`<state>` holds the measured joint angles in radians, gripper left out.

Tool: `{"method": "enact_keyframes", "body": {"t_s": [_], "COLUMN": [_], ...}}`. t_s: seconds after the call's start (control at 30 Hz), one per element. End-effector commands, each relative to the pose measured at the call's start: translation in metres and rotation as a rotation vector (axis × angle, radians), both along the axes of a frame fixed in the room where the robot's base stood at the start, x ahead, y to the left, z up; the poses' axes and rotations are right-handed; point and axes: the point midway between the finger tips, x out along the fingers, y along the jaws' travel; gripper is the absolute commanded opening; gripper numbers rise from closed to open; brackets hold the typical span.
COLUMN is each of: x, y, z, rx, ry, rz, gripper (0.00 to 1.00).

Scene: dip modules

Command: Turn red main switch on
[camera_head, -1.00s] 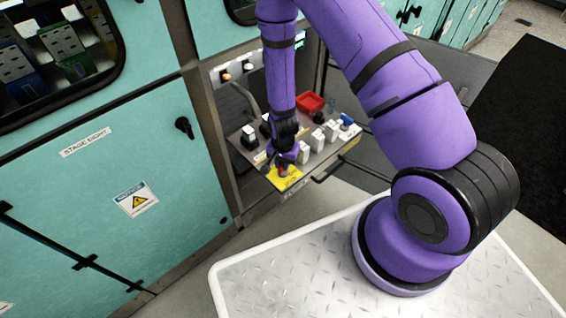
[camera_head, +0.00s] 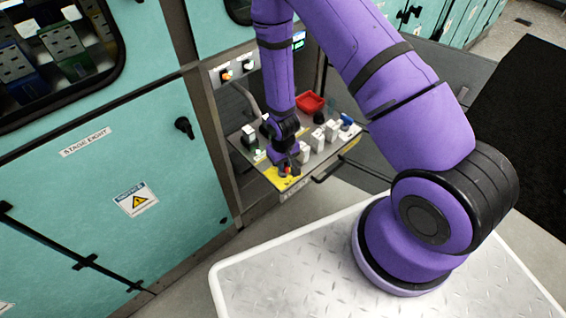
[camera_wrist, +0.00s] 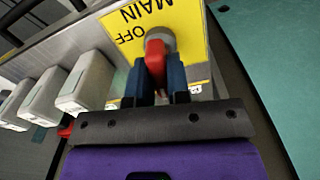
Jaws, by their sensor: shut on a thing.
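The red main switch (camera_wrist: 155,58) sits on a yellow plate (camera_wrist: 182,22) marked "MAIN" and "OFF", upside down in the wrist view. My gripper (camera_wrist: 157,75) has its two dark blue fingers on either side of the red handle and is shut on it. The lower part of the handle is hidden between the fingers. In the head view the red switch (camera_head: 287,170) shows as a small red spot at my gripper (camera_head: 286,168), on the yellow plate (camera_head: 283,182) at the panel's near corner.
White modules (camera_head: 317,140) stand on the panel beside the switch, with a red tray (camera_head: 310,103) behind them. A black handle bar (camera_head: 335,165) runs along the panel's front edge. A teal cabinet (camera_head: 110,190) stands at left.

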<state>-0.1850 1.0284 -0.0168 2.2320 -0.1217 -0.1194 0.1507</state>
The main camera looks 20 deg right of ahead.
Motion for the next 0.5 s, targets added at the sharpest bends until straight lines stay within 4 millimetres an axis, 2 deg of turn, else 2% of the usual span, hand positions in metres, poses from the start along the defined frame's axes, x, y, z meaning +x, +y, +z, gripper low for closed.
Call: {"method": "enact_keyframes", "body": {"t_s": [0.2, 0.5], "x": [0.0002, 0.0002], "y": [-0.0001, 0.0], "z": [0.0003, 0.0003], "rx": [0.0, 0.0], "ry": [-0.001, -0.001], "rz": [0.113, 0.179], "gripper": [0.0, 0.0]}}
